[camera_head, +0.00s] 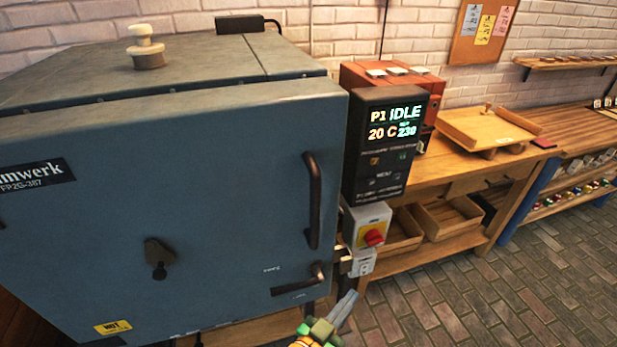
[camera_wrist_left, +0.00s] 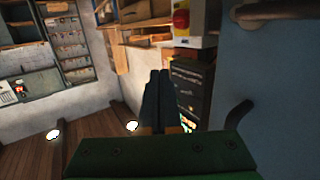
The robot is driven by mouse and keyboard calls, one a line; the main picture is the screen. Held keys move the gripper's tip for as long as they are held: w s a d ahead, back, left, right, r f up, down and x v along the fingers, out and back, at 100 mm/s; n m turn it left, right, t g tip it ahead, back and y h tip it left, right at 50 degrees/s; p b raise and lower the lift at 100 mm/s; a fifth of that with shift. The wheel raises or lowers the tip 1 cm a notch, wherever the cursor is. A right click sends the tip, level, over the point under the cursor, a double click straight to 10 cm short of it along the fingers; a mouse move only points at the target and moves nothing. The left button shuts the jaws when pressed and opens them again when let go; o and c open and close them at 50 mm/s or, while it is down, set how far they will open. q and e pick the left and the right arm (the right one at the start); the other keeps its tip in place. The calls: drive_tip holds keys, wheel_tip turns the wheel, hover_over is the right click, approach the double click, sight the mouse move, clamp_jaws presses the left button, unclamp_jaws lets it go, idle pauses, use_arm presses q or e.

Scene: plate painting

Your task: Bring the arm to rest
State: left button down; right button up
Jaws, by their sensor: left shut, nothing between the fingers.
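My left gripper (camera_head: 343,308) shows at the bottom of the head view, low in front of the kiln's right side. Its fingers are together and hold nothing. In the left wrist view the same gripper (camera_wrist_left: 158,78) points up with its two dark fingers side by side and empty. The blue-grey kiln (camera_head: 200,220) fills the left of the head view with its door shut. Its control box (camera_head: 385,150) reads "P1 IDLE" and "20 C 230". My right gripper is in neither view.
The kiln's door handle (camera_head: 313,200), lower latch (camera_head: 300,282) and red switch (camera_head: 373,237) are close to my left gripper. A wooden workbench (camera_head: 450,172) with bins below stands behind. A shelf unit (camera_head: 580,150) is at right. The brick floor (camera_head: 480,300) at lower right is clear.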

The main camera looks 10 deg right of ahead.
use_arm(q)
drive_tip(key=s+a+f+n+g+y, duration=0.2)
drive_tip(key=s+a+f+y, duration=0.2)
drive_tip(key=a+f, duration=0.55)
drive_tip(key=s+a+f+n+g+y, duration=0.2)
drive_tip(key=s+a+f+y, duration=0.15)
drive_tip(key=a+f, duration=0.6)
drive_tip(key=s+a+f+n+g+y, duration=0.1)
drive_tip(key=s+a+f+g, duration=0.1)
drive_tip(key=s+a+f, duration=0.2)
drive_tip(key=s+a+f+g+y, duration=0.2)
drive_tip(key=s+a+f, duration=0.2)
drive_tip(key=s, duration=0.7)
drive_tip(key=s+a+f+n+g+y, duration=0.1)
drive_tip(key=s+a+f+g, duration=0.1)
drive_tip(key=s+a+f, duration=0.2)
drive_tip(key=s+f, duration=0.1)
drive_tip(key=s, duration=0.2)
drive_tip(key=shift+s+a+f+n+g, duration=0.15)
drive_tip(key=shift+s+a+n+g, duration=0.15)
drive_tip(key=shift+s+a, duration=0.05)
